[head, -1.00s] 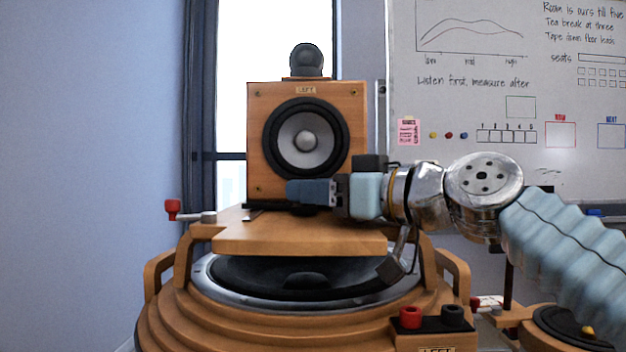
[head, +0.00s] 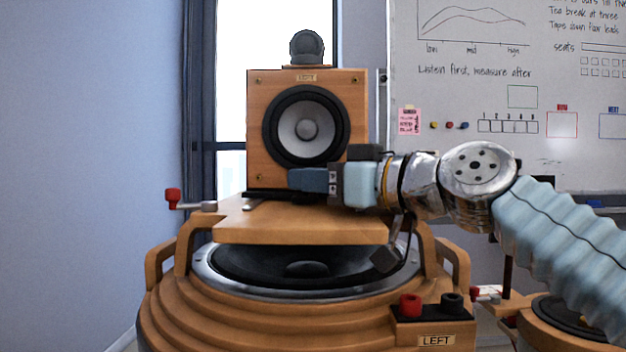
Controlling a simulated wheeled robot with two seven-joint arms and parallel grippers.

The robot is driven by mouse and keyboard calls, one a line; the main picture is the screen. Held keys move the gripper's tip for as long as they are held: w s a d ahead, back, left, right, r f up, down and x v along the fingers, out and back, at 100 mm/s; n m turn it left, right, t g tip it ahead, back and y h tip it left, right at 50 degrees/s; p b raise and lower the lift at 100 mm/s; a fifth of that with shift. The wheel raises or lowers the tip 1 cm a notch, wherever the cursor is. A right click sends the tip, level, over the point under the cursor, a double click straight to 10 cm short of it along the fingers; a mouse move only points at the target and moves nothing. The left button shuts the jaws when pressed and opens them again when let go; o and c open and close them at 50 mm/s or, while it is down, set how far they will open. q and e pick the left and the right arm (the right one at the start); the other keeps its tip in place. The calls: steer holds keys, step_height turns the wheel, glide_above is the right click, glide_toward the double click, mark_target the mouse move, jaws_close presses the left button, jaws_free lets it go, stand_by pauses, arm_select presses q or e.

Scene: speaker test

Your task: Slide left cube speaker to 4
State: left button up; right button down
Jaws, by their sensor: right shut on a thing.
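The left cube speaker (head: 257,125) is a wooden box with a grey-and-black cone and a LEFT plate. A dark round tweeter (head: 307,47) sits on top of it. It stands upright at the back of a wooden shelf (head: 300,230) above a large round woofer cabinet. My right gripper (head: 308,180) reaches in from the right, low at the speaker's front and covering its lower right corner. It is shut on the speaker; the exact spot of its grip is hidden. No 4 mark shows by the speaker. My left gripper is out of view.
A red-knobbed lever (head: 173,196) sticks out left of the shelf. Wooden handles (head: 155,262) flank the round cabinet (head: 230,325). Red and black terminals (head: 410,305) stand at its front right. A whiteboard (head: 470,100) is behind on the right. The air left of the speaker is free.

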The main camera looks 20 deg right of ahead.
mark_target(318, 212)
steer(key=s, duration=0.2)
steer(key=s+a, duration=0.1)
steer(key=shift+s+b, duration=0.4)
steer(key=c, duration=1)
jaws_free()
steer(key=shift+s+d, duration=0.2)
steer(key=shift+s, duration=0.05)
steer(key=b+v, duration=0.3)
steer(key=v, duration=1)
